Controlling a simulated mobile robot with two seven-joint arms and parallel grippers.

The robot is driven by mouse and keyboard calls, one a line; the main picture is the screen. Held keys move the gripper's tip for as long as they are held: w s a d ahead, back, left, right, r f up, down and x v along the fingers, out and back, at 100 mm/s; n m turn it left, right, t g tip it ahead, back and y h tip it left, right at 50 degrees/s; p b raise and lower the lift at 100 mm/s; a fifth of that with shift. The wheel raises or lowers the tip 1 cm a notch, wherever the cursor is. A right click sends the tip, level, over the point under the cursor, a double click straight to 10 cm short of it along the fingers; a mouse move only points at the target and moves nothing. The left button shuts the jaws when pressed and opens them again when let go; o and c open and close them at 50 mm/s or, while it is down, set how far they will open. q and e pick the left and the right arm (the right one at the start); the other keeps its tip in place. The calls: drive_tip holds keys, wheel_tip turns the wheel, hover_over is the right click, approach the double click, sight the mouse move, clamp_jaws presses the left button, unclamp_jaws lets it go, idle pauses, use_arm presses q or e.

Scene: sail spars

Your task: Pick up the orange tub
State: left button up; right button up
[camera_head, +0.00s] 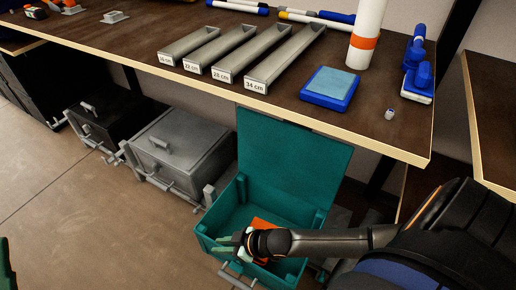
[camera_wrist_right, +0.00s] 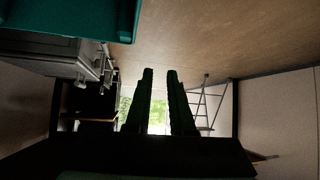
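An orange object, apparently the orange tub (camera_head: 262,224), is inside the open teal box (camera_head: 208,232) on the floor. My right wrist covers most of it, so its shape is not clear. My right gripper (camera_head: 228,242) is over the front left of the box, pointing left, with the orange object behind its fingers. In the right wrist view the two fingers (camera_wrist_right: 160,72) stand a little apart, with nothing between them. A dark green shape at the lower left edge of the head view may be part of my left gripper (camera_head: 5,268); its fingers cannot be made out.
The teal lid (camera_head: 290,160) stands upright at the back of the box. Above is a brown table (camera_head: 130,55) with labelled grey trays (camera_head: 235,55), a blue sponge-like pad (camera_head: 330,88) and a white roll (camera_head: 366,35). Grey (camera_head: 180,150) and black (camera_head: 105,112) boxes stand to the left. Floor in front is clear.

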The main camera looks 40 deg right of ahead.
drive_tip(key=s+d+f+m+g+h, duration=0.1)
drive_tip(key=s+d+f+g+h, duration=0.25)
drive_tip(key=d+f, duration=0.65)
drive_tip(key=shift+m+g+h, duration=0.25)
drive_tip(key=shift+m+g, duration=0.15)
drive_tip(key=shift+g, duration=0.05)
wheel_tip(320, 180, down, 7)
drive_tip(key=b, duration=0.4)
drive_tip(key=shift+f+b, duration=0.2)
drive_tip(key=shift+b, duration=0.2)
drive_tip(key=shift+w+a+f, duration=0.15)
drive_tip(key=shift+w+f, duration=0.05)
drive_tip(key=shift+f, duration=0.05)
drive_tip(key=b+x, duration=0.4)
drive_tip(key=shift+f, duration=0.15)
drive_tip(key=shift+w+a+f, duration=0.1)
drive_tip(key=shift+w+f, duration=0.1)
drive_tip(key=shift+f, duration=0.25)
use_arm(q)
wheel_tip(320, 180, down, 10)
drive_tip(key=w+d, duration=0.1)
drive_tip(key=d, duration=0.1)
drive_tip(key=shift+w+g, duration=0.15)
drive_tip(key=shift+g, duration=0.25)
use_arm(e)
drive_tip(key=shift+r, duration=0.1)
drive_tip(key=shift+s, duration=0.1)
drive_tip(key=shift+c, duration=0.3)
